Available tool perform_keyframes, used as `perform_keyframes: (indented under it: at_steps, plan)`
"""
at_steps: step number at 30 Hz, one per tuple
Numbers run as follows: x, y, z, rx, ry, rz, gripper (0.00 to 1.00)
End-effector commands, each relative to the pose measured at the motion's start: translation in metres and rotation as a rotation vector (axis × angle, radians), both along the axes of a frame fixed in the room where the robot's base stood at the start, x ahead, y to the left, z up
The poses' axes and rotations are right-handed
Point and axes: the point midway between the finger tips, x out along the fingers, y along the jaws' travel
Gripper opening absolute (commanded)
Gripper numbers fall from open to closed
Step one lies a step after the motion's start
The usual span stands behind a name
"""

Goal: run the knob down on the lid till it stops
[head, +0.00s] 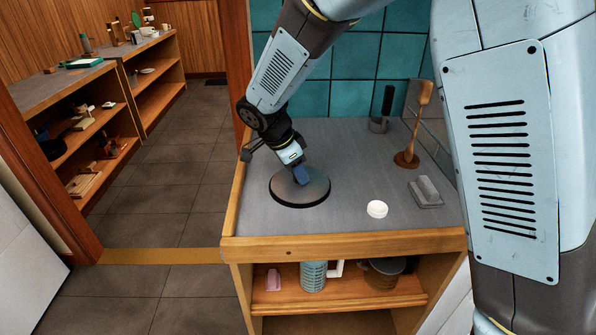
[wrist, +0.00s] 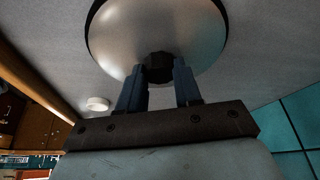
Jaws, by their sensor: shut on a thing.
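The round grey lid (head: 284,190) with a dark rim lies on the grey counter top, and it also shows in the wrist view (wrist: 115,35). The dark faceted knob (wrist: 159,66) is at the middle of the lid. My gripper (head: 301,177) is over the lid's centre, its two blue fingers (wrist: 160,72) on either side of the knob and shut on it. In the head view the fingers hide the knob. Whether any gap is left under the knob cannot be seen.
On the counter (head: 340,150) stand a white round piece (head: 377,209), a grey block (head: 425,192), a wooden-handled tool on a round brown base (head: 406,159) and a dark-handled item (head: 380,122). A tiled wall (head: 350,62) closes the back.

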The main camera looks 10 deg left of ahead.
Motion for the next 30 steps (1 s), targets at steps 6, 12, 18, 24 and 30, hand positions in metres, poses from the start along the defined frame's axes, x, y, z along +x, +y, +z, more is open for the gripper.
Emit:
perform_keyframes:
  at_steps: [6,12,18,24,30]
  plan:
    - [-0.0004,-0.0006,-0.0009,-0.001,0.001,0.001,0.23]
    - [0.0,-0.0004,-0.0003,0.0,0.001,0.002,0.17]
    - [0.0002,-0.0002,0.0001,0.001,0.0,0.003,0.47]
    - [0.0004,-0.0001,0.0002,0.001,0.0,0.003,0.64]
    - [0.0003,0.0,0.0004,0.001,0.0,0.003,0.64]
